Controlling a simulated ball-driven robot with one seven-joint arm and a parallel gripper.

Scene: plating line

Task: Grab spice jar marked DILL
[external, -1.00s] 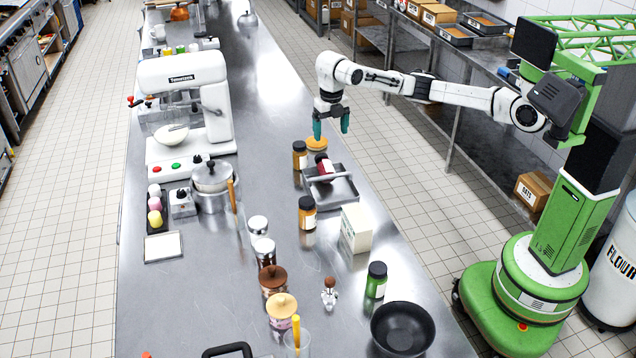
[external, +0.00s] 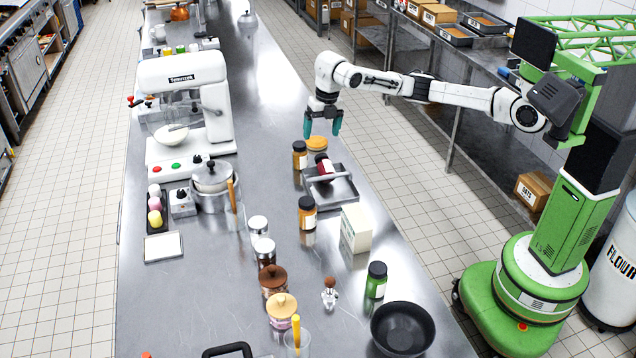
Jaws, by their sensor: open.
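Several spice jars with dark lids stand on the steel counter, and their labels are too small to read, so I cannot tell which says DILL. A jar with green contents (external: 376,282) stands at the near right, by the black bowl. An orange-brown jar (external: 307,216) stands mid-counter, and another orange-brown jar (external: 300,157) stands farther back. A red jar with a dark lid (external: 325,170) is tilted in the grey tray (external: 343,194). My gripper (external: 322,129) is open and empty, pointing down above the counter near the far orange-brown jar and a round orange-yellow item (external: 317,143).
A white box (external: 356,229) stands right of the middle jar. The black bowl (external: 402,329), lidded canisters (external: 273,281) and a small shaker (external: 330,293) stand at the near end. A white mixer (external: 184,105) and a pot (external: 212,182) are on the left. The counter behind my gripper is mostly clear.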

